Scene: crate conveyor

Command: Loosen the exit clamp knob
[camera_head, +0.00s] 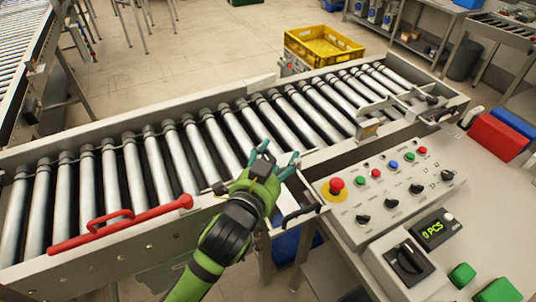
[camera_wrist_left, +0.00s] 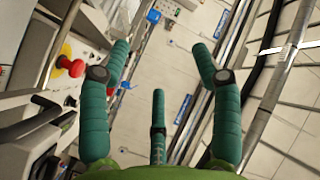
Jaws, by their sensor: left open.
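The metal clamp bar (camera_head: 385,103) lies across the rollers near the right end of the conveyor, with a small black knob (camera_head: 432,100) beside it. I take this to be the exit clamp knob, but it is small. My left gripper (camera_head: 273,158) is open and empty over the conveyor's near rail, well to the left of the knob. In the left wrist view its three green fingers (camera_wrist_left: 160,65) are spread with nothing between them. I cannot make out the clamp knob in that view. My right gripper is not in view.
The control panel (camera_head: 385,190) with a red emergency stop (camera_head: 336,186) stands right of my left gripper. A red lever bar (camera_head: 120,224) lies along the near rail at left. A yellow crate (camera_head: 323,46) stands behind the conveyor. The rollers (camera_head: 200,150) are bare.

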